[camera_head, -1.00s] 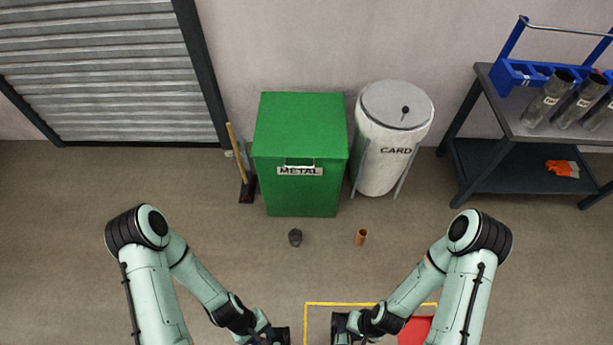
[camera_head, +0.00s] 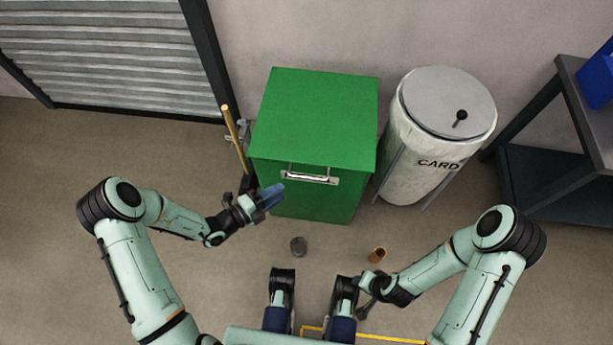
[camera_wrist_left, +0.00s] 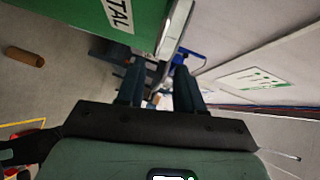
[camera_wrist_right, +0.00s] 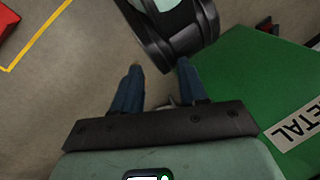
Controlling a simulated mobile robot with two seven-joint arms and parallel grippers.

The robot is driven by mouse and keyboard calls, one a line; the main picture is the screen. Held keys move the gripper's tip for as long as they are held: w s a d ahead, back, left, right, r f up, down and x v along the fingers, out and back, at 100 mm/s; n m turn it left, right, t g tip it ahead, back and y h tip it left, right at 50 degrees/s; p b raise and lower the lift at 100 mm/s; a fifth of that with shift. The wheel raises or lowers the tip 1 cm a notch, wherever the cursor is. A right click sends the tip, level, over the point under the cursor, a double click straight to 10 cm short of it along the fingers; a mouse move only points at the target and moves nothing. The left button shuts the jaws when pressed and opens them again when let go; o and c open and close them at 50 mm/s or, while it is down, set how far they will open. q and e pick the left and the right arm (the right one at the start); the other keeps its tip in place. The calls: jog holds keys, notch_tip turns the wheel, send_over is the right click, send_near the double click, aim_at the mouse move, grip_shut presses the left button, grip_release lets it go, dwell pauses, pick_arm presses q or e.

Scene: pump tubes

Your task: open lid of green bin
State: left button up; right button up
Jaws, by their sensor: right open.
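The green bin (camera_head: 317,125) stands against the wall with its lid lying shut. A silver handle (camera_head: 311,178) is on its front at the lid's front edge. My left gripper (camera_head: 271,194) is raised in front of the bin, just left of the handle. My right gripper (camera_head: 366,307) is low in front of the bin, small in the head view. In the right wrist view its fingers (camera_wrist_right: 160,88) are apart and empty.
A white CARD bin (camera_head: 430,140) stands right of the green bin. A broom (camera_head: 236,140) leans at its left. A dark workbench (camera_head: 560,150) is at the right.

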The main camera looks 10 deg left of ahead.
aim_at(306, 177)
pick_arm(q)
jog(key=b+x, duration=0.2)
jog(key=x, duration=0.9)
jog(key=shift+s, duration=0.1)
pick_arm(e)
jog(key=shift+t+h, duration=0.3)
jog(key=shift+t, duration=0.3)
jog(key=w+f, duration=0.1)
jog(key=w+d, duration=0.1)
jog(key=w+d+f, duration=0.1)
jog(key=w, duration=0.1)
jog(key=shift+f, duration=0.35)
pick_arm(q)
grip_shut()
